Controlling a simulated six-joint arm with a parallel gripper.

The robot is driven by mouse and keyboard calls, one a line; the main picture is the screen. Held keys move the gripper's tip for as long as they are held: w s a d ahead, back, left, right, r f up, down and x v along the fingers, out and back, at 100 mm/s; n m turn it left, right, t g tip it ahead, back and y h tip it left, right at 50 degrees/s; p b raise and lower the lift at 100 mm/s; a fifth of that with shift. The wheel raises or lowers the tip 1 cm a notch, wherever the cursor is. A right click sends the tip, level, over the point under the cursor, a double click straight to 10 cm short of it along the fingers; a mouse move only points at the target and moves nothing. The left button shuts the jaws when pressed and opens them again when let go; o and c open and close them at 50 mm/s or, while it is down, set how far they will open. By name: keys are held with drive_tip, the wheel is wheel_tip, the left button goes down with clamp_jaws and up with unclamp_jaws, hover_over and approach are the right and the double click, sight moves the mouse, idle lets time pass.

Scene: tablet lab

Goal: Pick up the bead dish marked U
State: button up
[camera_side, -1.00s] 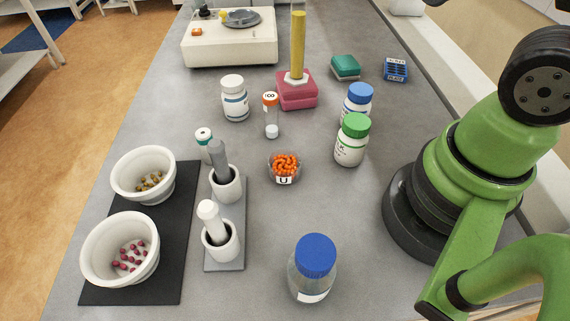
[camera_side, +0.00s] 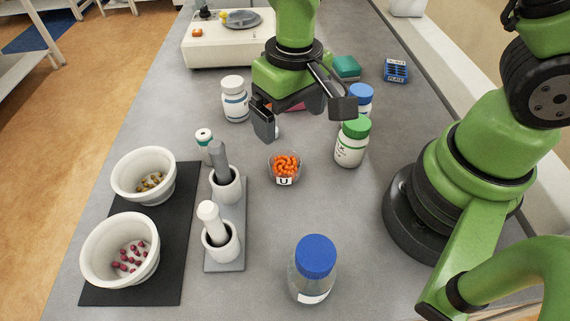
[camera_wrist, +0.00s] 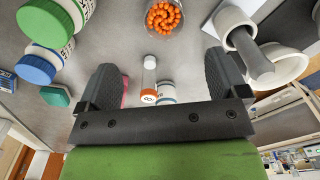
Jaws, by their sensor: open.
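The bead dish marked U (camera_side: 284,168) is a small clear round dish of orange beads with a white U label on its front. It stands on the grey bench in the middle of the side view. It also shows at the top of the wrist view (camera_wrist: 164,16). My gripper (camera_side: 305,112) is open and empty. It hangs above and behind the dish, apart from it, over the orange-capped vial and the pink block, which it partly hides. In the wrist view the two fingers (camera_wrist: 163,85) are spread wide, with the orange-capped vial (camera_wrist: 149,76) seen between them.
A green-capped bottle (camera_side: 350,145) and a blue-capped bottle (camera_side: 364,98) stand right of the dish. Mortars with pestles (camera_side: 224,187) stand left, beside white bowls (camera_side: 143,174). A large blue-capped jar (camera_side: 312,272) stands in front. White bottle (camera_side: 235,101) stands behind left. Bench around the dish is clear.

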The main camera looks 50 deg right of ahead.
hover_over(287, 162)
wheel_tip(287, 162, down, 6)
drive_tip(key=shift+s+d+r, duration=0.15)
drive_tip(key=shift+r, duration=0.1)
drive_tip(key=shift+a+f, duration=0.2)
drive_tip(key=shift+f, duration=2.75)
drive_tip(key=c, duration=1)
